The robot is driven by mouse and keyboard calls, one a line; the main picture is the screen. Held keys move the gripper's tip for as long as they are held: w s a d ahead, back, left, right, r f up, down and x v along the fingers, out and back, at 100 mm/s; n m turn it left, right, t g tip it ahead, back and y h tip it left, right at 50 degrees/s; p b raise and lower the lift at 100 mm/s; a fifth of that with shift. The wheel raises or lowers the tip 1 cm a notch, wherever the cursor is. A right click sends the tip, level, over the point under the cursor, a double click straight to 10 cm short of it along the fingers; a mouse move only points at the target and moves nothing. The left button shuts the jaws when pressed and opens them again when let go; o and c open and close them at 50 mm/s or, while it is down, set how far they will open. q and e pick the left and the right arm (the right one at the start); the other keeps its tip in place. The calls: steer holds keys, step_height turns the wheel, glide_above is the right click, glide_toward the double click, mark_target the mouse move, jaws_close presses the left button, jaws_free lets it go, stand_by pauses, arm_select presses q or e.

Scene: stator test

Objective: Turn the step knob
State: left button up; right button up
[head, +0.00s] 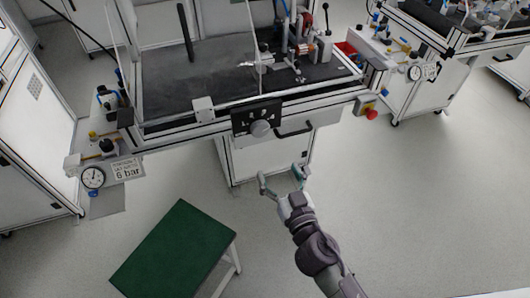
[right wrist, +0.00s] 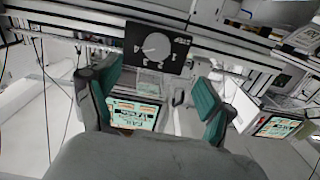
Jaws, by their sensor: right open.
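The step knob (head: 261,128) is a grey round knob on a black panel (head: 243,118) at the front edge of the workbench. In the right wrist view the knob (right wrist: 156,46) sits on the black panel, ahead of and above the gap between the fingers. My right gripper (head: 282,180) is open and empty, below and in front of the panel, apart from the knob. Its teal finger pads (right wrist: 160,92) stand wide apart in the right wrist view. My left gripper is not in view.
A black handle (head: 294,131) is right of the panel. A red emergency button (head: 372,114) sits at the bench's right corner. A pressure gauge (head: 93,177) is at left. A green-topped table (head: 175,250) stands at lower left. Floor at right is clear.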

steer(key=r, duration=0.1)
steer(key=p, duration=0.1)
glide_toward(261, 132)
steer(key=w, duration=0.1)
steer(key=x, duration=0.8)
steer(key=shift+w+a+p, duration=0.2)
steer(key=shift+w+p, duration=0.05)
steer(key=shift+p, duration=0.15)
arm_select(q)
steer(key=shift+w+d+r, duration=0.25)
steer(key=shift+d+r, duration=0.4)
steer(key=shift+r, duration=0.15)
arm_select(e)
steer(key=c, duration=1.2)
steer(key=shift+o, duration=0.2)
